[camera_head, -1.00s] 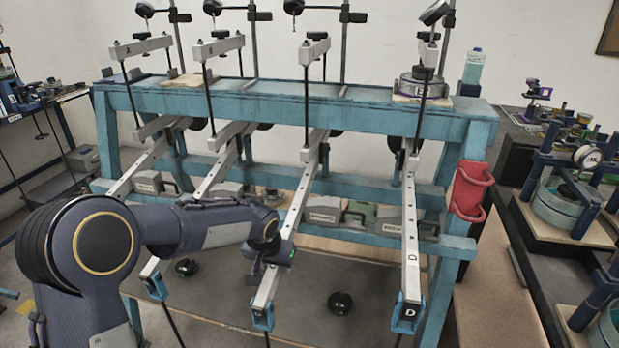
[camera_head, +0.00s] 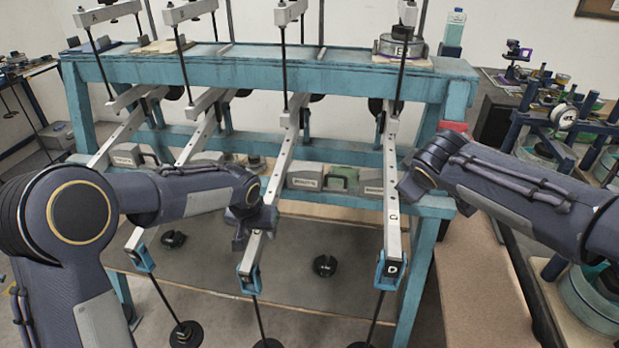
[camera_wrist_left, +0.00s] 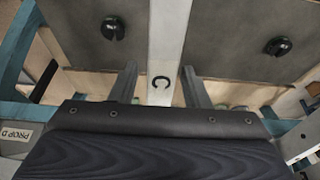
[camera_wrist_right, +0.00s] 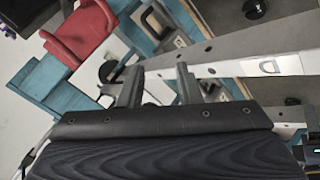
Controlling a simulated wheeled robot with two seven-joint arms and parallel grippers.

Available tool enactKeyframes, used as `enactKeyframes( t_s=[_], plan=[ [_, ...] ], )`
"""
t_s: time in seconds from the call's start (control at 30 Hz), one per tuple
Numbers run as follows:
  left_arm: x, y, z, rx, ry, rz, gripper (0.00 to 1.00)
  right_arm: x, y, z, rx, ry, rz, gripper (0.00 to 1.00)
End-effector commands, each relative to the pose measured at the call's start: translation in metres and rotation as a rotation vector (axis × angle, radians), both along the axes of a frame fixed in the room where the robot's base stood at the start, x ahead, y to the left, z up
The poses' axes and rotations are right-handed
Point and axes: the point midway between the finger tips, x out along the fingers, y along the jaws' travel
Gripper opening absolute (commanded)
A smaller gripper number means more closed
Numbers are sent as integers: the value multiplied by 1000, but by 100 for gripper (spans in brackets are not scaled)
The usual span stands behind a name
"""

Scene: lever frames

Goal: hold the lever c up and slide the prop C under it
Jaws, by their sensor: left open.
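Lever c (camera_head: 284,160) is the third pale bar from the left, sloping toward me into a blue end bracket. My left gripper (camera_head: 254,226) is at its near part, open.
Another grey block (camera_head: 372,188), beside lever D, has a label; the left wrist view shows a PROP D label (camera_wrist_left: 16,135). A black handle and a green item (camera_head: 345,172) sit between the blocks. A red holder (camera_wrist_right: 80,35) hangs near my right gripper. Black weights hang below.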

Motion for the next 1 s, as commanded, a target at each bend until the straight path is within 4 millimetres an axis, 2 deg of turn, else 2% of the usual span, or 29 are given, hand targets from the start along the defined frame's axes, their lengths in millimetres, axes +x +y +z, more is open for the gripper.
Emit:
enactKeyframes(
  t_s=[0.03,0.1,0.2,0.3,0.4,0.5,0.6,0.77,1.0],
  plan=[
    [0,0,0,0,0,0,43,26,24,-1,-71,-28,65,31],
    [0,0,0,0,0,0,43,54,53,-2,-166,-68,146,31],
    [0,0,0,0,0,0,43,80,95,-15,-280,-80,254,31],
    [0,0,0,0,0,0,43,91,129,-35,-364,-57,340,31],
    [0,0,0,0,0,0,43,95,151,-52,-418,-33,401,31],
    [0,0,0,0,0,0,43,97,164,-62,-450,-17,435,31],
    [0,0,0,0,0,0,43,99,168,-67,-462,-11,449,31],
    [0,0,0,0,0,0,43,110,166,-77,-464,-8,449,31],
    [0,0,0,0,0,0,43,136,163,-101,-462,-7,449,31]
  ],
)
